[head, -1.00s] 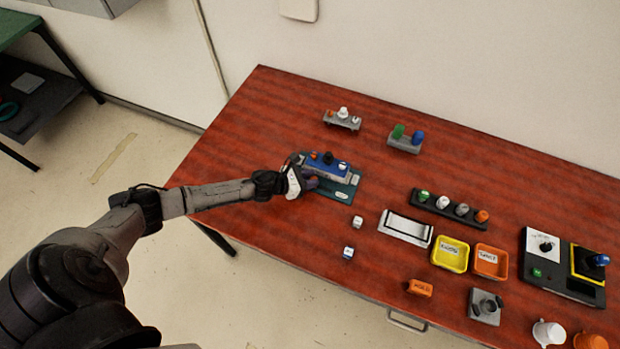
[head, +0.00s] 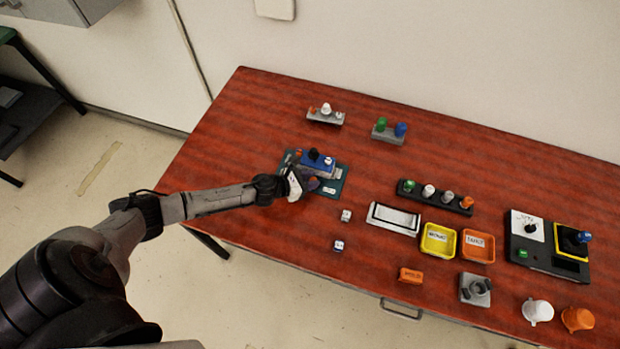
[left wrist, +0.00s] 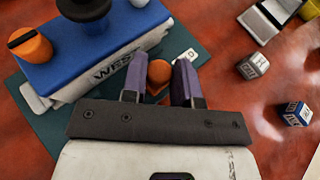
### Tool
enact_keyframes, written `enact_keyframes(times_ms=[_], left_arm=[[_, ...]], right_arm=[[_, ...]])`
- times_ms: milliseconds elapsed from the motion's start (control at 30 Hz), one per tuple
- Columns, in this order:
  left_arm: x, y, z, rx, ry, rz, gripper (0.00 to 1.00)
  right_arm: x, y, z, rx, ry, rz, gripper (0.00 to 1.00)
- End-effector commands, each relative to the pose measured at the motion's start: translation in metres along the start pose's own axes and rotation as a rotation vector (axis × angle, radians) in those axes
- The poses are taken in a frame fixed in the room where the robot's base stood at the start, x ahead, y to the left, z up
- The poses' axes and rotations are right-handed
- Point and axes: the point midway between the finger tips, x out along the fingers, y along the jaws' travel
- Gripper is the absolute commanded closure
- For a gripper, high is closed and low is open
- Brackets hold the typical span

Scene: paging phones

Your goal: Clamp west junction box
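The west junction box (left wrist: 95,62) is blue on a light grey base, with "WEST" on its front. It has an orange slotted knob (left wrist: 30,46), a black knob (left wrist: 85,8) and a white knob partly cut off. In the head view the box (head: 318,167) sits on a dark teal mat (head: 331,190). My left gripper (left wrist: 160,62) is at the box's front side, its purple fingers apart. A round orange part (left wrist: 158,72) lies between the fingers; I cannot tell whether they touch it. My right gripper is not in view.
Two small dice-like cubes (head: 346,215) (head: 339,245) lie right of the mat. Further right are a grey tray (head: 393,219), yellow (head: 438,240) and orange bins (head: 478,246), and a black knob rail (head: 435,197). Grey stands (head: 325,116) (head: 388,134) are behind. The table's left end is clear.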

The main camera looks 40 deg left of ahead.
Motion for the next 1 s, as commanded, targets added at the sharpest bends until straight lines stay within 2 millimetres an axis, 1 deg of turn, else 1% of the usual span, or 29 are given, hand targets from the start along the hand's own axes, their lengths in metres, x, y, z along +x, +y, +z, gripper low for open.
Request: enact_keyframes(times_ms=[33, 267, 567, 667, 767, 1000], left_arm=[[0.001, -0.003, 0.002, -0.002, -0.004, -0.006, 0.71], [0.001, -0.002, 0.001, -0.001, -0.003, -0.005, 0.49], [-0.002, -0.001, 0.001, -0.001, -0.002, -0.003, 0.48], [-0.01, -0.001, 0.0, -0.001, -0.001, -0.004, 0.48], [-0.025, -0.001, 0.0, -0.001, 0.0, -0.003, 0.48], [-0.071, -0.001, -0.001, -0.001, 0.0, -0.004, 0.48]], right_arm=[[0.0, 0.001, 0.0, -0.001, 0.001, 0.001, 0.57], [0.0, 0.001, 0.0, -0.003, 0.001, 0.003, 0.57], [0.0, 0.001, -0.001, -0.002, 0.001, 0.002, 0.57], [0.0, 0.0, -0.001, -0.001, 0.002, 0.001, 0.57], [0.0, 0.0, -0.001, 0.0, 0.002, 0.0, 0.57], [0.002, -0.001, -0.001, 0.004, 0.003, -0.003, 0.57]])
